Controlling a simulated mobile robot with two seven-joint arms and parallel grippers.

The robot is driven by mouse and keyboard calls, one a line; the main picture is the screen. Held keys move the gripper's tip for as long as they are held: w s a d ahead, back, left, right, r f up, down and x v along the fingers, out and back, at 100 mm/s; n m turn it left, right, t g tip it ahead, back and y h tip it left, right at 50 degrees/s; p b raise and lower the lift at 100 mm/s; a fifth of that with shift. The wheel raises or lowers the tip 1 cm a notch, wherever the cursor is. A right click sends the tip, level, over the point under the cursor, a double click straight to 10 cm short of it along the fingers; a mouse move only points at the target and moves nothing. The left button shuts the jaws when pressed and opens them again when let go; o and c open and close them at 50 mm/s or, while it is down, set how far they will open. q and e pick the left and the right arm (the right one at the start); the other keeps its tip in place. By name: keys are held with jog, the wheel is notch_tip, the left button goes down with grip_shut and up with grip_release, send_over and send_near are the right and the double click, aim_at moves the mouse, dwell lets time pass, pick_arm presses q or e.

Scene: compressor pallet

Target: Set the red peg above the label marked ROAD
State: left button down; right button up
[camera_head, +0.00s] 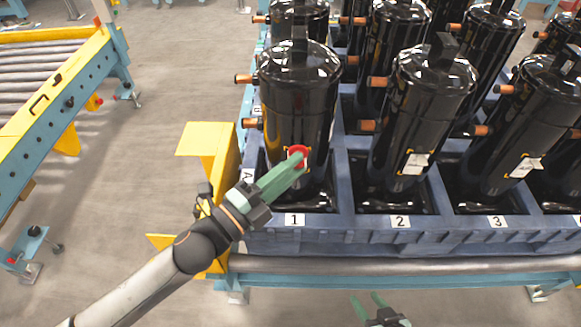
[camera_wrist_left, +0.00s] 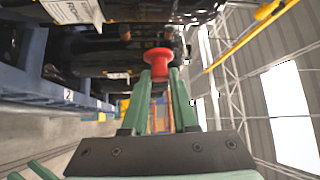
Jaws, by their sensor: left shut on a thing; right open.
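My left gripper (camera_head: 296,160) is shut on the red peg (camera_head: 299,154) in front of the front-left compressor. In the left wrist view the peg (camera_wrist_left: 158,62) sits upright between the two green fingertips (camera_wrist_left: 158,88), its wide red head facing the camera's far side. White labels show on the front compressors, one on the second (camera_head: 415,164) and one on the third (camera_head: 525,168); their print is too small to read in the head view. A white label (camera_wrist_left: 72,10) also shows at the top of the left wrist view. My right gripper (camera_head: 369,305) is open and empty at the bottom.
Black compressors stand in a blue pallet (camera_head: 290,235) with front tags 1, 2 and 3. A roller rail (camera_head: 400,264) runs along its front. A yellow bracket (camera_head: 222,155) stands at its left corner. A roller conveyor (camera_head: 50,95) is far left, with clear floor between.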

pick_arm(q)
jog(key=shift+w+p, duration=0.3)
jog(key=shift+w, duration=2.55)
jog(key=shift+r+p, duration=0.1)
jog(key=shift+p, duration=0.25)
jog(key=shift+w, duration=0.65)
dwell(0.5)
jog(key=c, duration=0.6)
grip_release()
jog(key=shift+a, duration=0.1)
